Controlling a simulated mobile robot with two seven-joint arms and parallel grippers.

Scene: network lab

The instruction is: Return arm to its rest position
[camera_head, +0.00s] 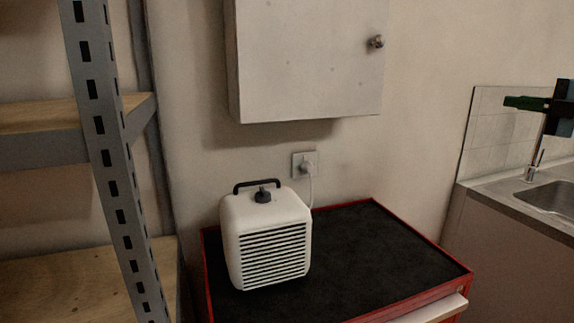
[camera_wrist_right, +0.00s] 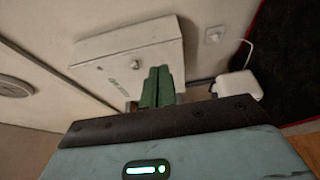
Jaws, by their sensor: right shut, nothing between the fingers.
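My right gripper (camera_head: 512,101) shows at the right edge of the head view, its green fingers pointing left above the sink counter. The right wrist view shows the two green fingers (camera_wrist_right: 158,72) side by side, shut and empty. In that view the fingers overlap the lower edge of the white wall cabinet (camera_wrist_right: 140,65); I cannot tell the distance, and no contact shows. Most of my right arm is outside the head view. My left arm and gripper are not in view.
A white heater (camera_head: 268,240) stands on a red cart with a black top (camera_head: 370,255), plugged into a wall socket (camera_head: 304,164). The wall cabinet (camera_head: 305,55) hangs above. A metal shelf (camera_head: 105,130) stands at left. A sink (camera_head: 552,197) lies below my right gripper.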

